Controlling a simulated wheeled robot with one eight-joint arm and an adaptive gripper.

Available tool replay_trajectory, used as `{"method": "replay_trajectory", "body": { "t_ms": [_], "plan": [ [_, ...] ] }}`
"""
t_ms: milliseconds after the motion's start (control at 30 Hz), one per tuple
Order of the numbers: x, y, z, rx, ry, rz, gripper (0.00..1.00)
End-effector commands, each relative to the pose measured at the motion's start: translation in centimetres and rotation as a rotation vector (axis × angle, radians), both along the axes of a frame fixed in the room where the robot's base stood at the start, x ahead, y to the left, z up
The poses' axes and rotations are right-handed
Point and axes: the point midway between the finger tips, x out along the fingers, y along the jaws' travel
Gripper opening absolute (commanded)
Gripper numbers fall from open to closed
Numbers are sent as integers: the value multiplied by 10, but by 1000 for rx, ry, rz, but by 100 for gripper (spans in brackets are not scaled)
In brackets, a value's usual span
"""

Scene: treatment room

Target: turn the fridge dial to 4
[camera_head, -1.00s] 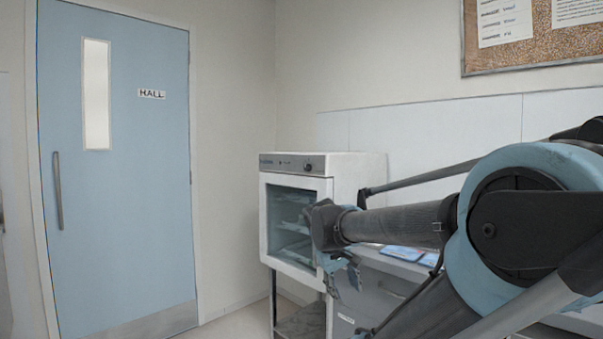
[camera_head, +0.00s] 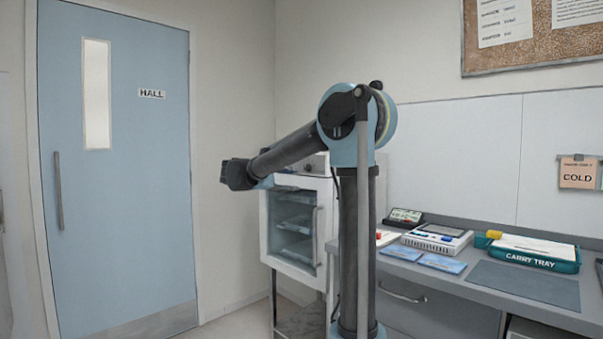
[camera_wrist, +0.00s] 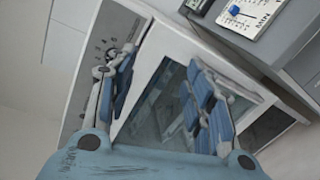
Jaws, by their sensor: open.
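The small white fridge (camera_head: 264,225) with a glass door stands left of the counter in the head view. Its top control panel is mostly hidden behind my arm there. In the wrist view the panel (camera_wrist: 88,75) runs tilted at the left, with small number marks. The dial is largely covered by my left finger, so its setting cannot be read. My gripper (camera_wrist: 160,62) is open, its blue-padded fingers spread with nothing between them. One finger overlaps the panel, the other the glass door (camera_wrist: 165,98); contact cannot be told. In the head view my gripper (camera_head: 238,174) is beside the fridge's upper left.
A grey counter (camera_head: 480,290) at right holds blue packets (camera_head: 441,263), a white device (camera_head: 437,238) and a teal carry tray (camera_head: 535,262). The fridge door has a vertical handle (camera_head: 316,237). A blue hall door (camera_head: 120,200) stands left, with clear floor before it.

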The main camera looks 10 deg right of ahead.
Motion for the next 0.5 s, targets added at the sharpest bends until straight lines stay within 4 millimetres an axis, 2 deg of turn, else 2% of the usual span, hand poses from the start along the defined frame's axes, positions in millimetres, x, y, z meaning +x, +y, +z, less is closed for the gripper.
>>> {"method": "replay_trajectory", "body": {
  "t_ms": [33, 200, 367, 500],
  "plan": [
    [12, 17, 8, -37, -13, 16, 48],
    [33, 52, 27, -132, -47, 42, 48],
    [40, 63, 34, -166, -60, 49, 48],
    [47, 55, 34, -169, -60, 48, 48]
  ]
}}
